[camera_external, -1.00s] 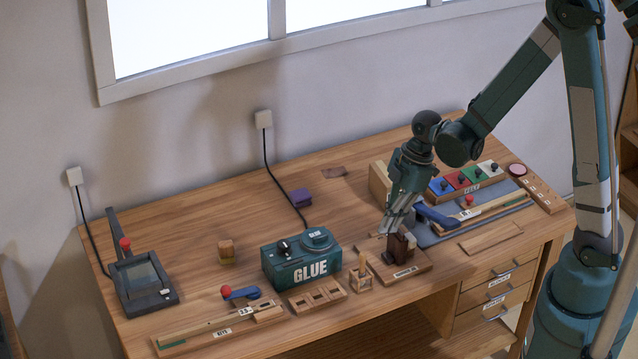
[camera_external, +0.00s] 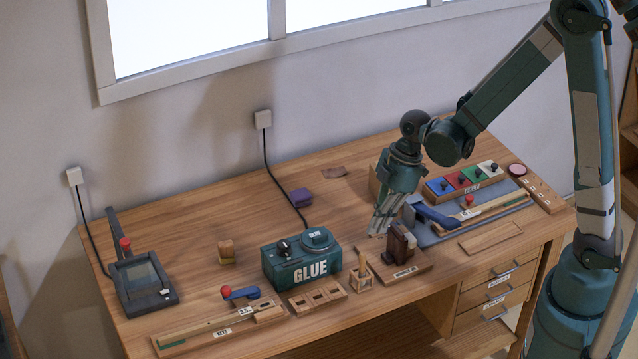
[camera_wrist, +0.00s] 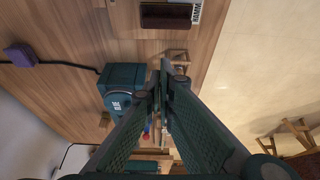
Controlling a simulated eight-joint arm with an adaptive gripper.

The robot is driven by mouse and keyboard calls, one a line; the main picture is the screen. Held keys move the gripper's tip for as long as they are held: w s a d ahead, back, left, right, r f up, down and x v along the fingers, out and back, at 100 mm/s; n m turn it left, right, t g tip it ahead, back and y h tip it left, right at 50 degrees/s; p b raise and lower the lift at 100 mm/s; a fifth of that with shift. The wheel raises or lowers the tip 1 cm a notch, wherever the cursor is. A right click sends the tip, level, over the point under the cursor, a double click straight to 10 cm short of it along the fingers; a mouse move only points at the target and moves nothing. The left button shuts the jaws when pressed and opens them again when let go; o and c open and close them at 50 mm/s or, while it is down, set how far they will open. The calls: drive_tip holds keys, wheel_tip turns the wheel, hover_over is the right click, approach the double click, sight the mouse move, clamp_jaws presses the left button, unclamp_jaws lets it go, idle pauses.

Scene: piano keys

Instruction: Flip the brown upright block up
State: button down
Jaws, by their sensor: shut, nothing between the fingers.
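The brown block (camera_external: 399,243) stands upright on a flat wooden base (camera_external: 392,266) with a white label, near the front right of the desk. A pale piece shows on its right side. My gripper (camera_external: 376,234) is shut and empty, pointing down just behind and to the left of the block, with a small visible gap. In the wrist view the closed fingertips (camera_wrist: 164,70) are below the block in the picture, apart from it.
The green GLUE box (camera_external: 301,258) stands left of the base, with a small wooden holder (camera_external: 361,274) between them. A blue-handled tool (camera_external: 436,216) and coloured key box (camera_external: 466,183) lie to the right.

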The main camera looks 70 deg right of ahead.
drive_tip(key=v, duration=0.9)
drive_tip(key=shift+p, duration=0.4)
drive_tip(key=shift+a, duration=0.1)
idle(0.3)
drive_tip(key=s+a+r+m+t+h+b, duration=0.1)
drive_tip(key=s+a+r+m, duration=0.3)
drive_tip(key=s, duration=0.4)
drive_tip(key=s+a+r+m+t+h+b, duration=0.1)
drive_tip(key=s+a+r+m+t+b, duration=0.2)
drive_tip(key=s+a+r+m, duration=0.2)
drive_tip(key=shift+s+a+r+t+h, duration=0.3)
drive_tip(key=shift+s+a+r, duration=0.65)
drive_tip(key=shift+s+a, duration=0.75)
drive_tip(key=shift+w+a, duration=0.1)
drive_tip(key=shift+w, duration=0.05)
drive_tip(key=c, duration=3.2)
unclamp_jaws()
drive_tip(key=shift+c, duration=0.2)
